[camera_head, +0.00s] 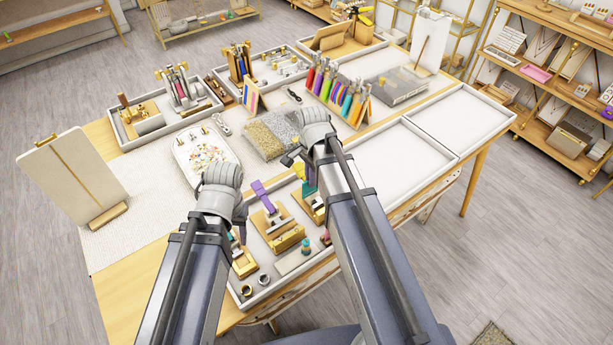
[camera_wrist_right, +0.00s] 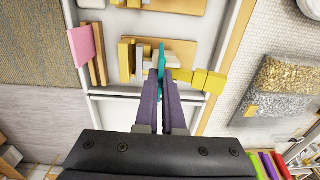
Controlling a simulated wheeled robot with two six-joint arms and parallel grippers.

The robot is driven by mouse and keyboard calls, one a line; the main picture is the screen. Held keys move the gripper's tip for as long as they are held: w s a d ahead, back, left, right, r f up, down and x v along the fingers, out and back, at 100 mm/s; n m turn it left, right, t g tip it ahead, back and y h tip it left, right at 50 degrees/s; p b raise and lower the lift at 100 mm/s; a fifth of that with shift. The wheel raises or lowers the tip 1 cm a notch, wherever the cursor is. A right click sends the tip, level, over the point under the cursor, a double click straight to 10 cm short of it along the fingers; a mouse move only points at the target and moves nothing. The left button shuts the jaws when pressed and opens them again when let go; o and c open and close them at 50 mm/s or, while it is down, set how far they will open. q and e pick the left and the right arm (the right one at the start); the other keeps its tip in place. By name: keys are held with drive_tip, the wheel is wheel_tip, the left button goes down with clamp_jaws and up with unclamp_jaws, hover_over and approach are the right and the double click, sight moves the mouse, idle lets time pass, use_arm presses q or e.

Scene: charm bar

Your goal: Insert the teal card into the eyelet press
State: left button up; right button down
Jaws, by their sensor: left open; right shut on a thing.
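The teal card (camera_wrist_right: 161,62) stands edge-on between the fingertips of my right gripper (camera_wrist_right: 161,82), which is shut on it. The card's far part is over a small press (camera_wrist_right: 125,60) with a wooden base and brass blocks; I cannot tell whether it is in the slot or only above it. In the head view a teal patch (camera_head: 308,188) shows beside the right wrist, over the same wooden base (camera_head: 316,209); the right arm hides much there. My left gripper (camera_head: 241,222) is open and empty, pointing down left of the purple-topped press (camera_head: 262,196).
A white tray holds several small presses and a brass-coloured one (camera_head: 243,262) at the front. Gold and grey bead mats (camera_head: 262,140) lie behind. Empty trays (camera_head: 405,150) lie at right.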

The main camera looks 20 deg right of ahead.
use_arm(q)
drive_tip(key=shift+f, duration=0.2)
use_arm(e)
drive_tip(key=shift+s+d+f, duration=0.15)
drive_tip(key=shift+s+d, duration=0.8)
drive_tip(key=shift+s, duration=0.15)
drive_tip(key=shift+s+d+t, duration=0.25)
drive_tip(key=shift+t, duration=0.05)
use_arm(q)
drive_tip(key=shift+f+b, duration=0.15)
drive_tip(key=shift+b, duration=0.15)
use_arm(e)
drive_tip(key=shift+s+d+f, duration=0.15)
drive_tip(key=shift+s+d, duration=0.3)
drive_tip(key=shift+s, duration=0.05)
drive_tip(key=shift+s+d, duration=0.1)
use_arm(q)
drive_tip(key=shift+f+b, duration=0.55)
use_arm(e)
drive_tip(key=shift+f+g, duration=0.4)
drive_tip(key=shift+f, duration=0.15)
use_arm(q)
drive_tip(key=shift+f+b, duration=1.95)
use_arm(e)
drive_tip(key=shift+f, duration=1.95)
drive_tip(key=c, duration=0.9)
unclamp_jaws()
drive_tip(key=shift+c, duration=0.2)
